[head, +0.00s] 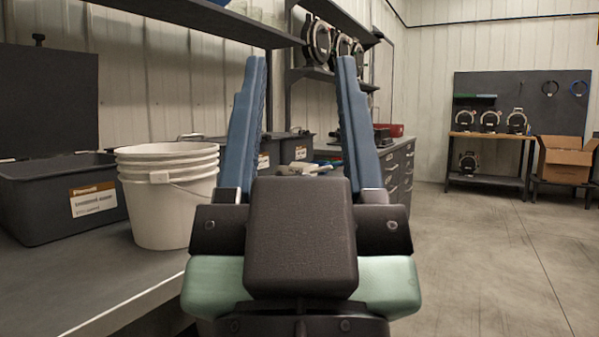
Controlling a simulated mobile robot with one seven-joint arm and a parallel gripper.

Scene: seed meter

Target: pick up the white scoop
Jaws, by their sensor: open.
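My gripper (301,62) is in the middle of the head view, its two long blue fingers pointing up and away, wide apart. Nothing is held between them. A small whitish object (297,168) shows between the fingers, further off on the bench, just above my gripper's dark body. It may be the white scoop, but it is too small and partly covered to be sure. My gripper's body and fingers hide part of the bench around it.
A stack of white buckets (168,190) stands on the bench (95,285) at left, beside a dark labelled bin (50,205). More dark bins (297,148) stand behind. A shelf (200,18) runs overhead. Open floor (490,260) lies at right, with a cardboard box (565,158) beyond.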

